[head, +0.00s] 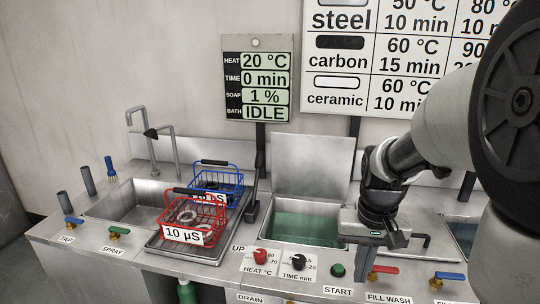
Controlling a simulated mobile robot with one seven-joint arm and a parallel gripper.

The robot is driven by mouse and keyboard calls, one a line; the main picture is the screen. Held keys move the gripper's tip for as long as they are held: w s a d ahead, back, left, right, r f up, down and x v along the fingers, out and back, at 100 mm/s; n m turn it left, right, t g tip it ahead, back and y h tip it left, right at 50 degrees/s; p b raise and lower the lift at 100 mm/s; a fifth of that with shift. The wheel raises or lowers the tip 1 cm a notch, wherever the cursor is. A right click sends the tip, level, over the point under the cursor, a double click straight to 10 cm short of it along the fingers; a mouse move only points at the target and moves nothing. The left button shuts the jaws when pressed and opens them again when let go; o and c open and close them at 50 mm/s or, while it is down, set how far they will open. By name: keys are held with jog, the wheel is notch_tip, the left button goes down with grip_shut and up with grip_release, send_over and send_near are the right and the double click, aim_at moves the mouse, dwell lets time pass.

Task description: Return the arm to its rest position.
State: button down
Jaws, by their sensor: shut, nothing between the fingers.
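My arm reaches in from the right side of the head view. My gripper (362,272) points down over the front of the steel counter, to the right of the green START button (338,270). It is shut and empty. It hangs in front of the right edge of the bath (300,228) with green liquid.
A red basket (190,235) with ring-shaped parts and a blue basket (222,180) stand on a tray beside the left sink (115,203). A bent tap (172,150), upright lid (312,163) and display post (260,150) rise at the back.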

jog(key=s+a+r+n+t, duration=0.3)
jog(key=s+a+r+t, duration=0.2)
jog(key=s+a+r, duration=0.5)
notch_tip(320, 180, up, 15)
jog(key=p, duration=1.4)
jog(key=shift+s+d, duration=0.4)
jog(key=w+d+f+m+g+b, duration=0.1)
jog(key=w+d+f+g+b, duration=0.1)
jog(key=f, duration=0.6)
jog(key=w+d+f+m+g+b, duration=0.1)
jog(key=w+d+f+b, duration=0.4)
jog(key=w+f+b, duration=0.1)
jog(key=w+d+f+m+g+b, duration=0.1)
jog(key=w+d+f+g+b, duration=0.1)
jog(key=f+b, duration=0.4)
notch_tip(320, 180, down, 5)
jog(key=shift+w+d+r+g, duration=0.1)
jog(key=shift+w+d+g, duration=0.2)
jog(key=shift+w+d, duration=0.6)
